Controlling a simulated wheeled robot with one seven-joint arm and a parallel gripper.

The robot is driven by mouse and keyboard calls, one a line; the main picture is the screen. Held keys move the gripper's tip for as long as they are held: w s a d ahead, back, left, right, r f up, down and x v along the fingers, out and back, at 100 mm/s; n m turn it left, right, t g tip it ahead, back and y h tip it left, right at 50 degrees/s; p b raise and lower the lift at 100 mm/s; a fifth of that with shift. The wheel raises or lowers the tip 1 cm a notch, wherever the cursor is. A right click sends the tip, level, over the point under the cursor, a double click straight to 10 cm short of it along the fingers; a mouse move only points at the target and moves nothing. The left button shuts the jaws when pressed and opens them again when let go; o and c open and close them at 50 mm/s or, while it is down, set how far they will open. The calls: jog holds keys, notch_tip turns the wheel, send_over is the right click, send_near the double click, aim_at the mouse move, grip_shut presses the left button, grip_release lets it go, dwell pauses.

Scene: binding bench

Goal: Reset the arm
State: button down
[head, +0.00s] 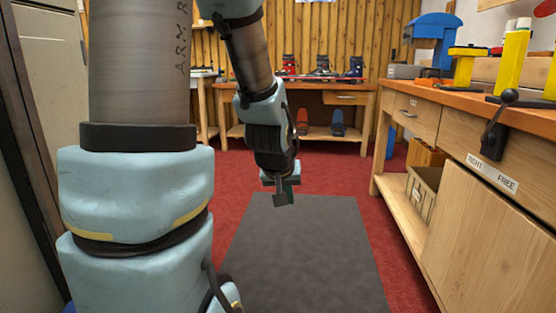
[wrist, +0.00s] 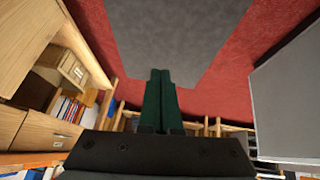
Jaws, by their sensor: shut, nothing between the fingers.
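My gripper (head: 283,199) hangs at the end of my arm in the middle of the head view, pointing down above the grey floor mat (head: 305,255). In the wrist view its two dark green fingers (wrist: 160,76) lie side by side, shut with nothing between them. The grey mat (wrist: 180,30) fills the top middle of that view. The gripper is apart from the benches and touches nothing that I can see.
A wooden bench (head: 475,103) with a lever clamp (head: 497,125) and yellow and blue stands runs along the right. A back bench (head: 305,86) carries several ski boots. A grey cabinet (head: 48,75) stands at the left. The red carpet (head: 335,165) is clear.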

jog(key=s+a+g+y+p, duration=0.2)
jog(key=s+a+g, duration=0.3)
jog(key=s+a, duration=0.45)
notch_tip(320, 180, up, 36)
jog(key=p, duration=3.7)
jog(key=shift+w+d+r, duration=0.15)
jog(key=shift+d+r, duration=0.05)
jog(key=shift+r, duration=0.05)
jog(key=c, duration=1.6)
grip_release()
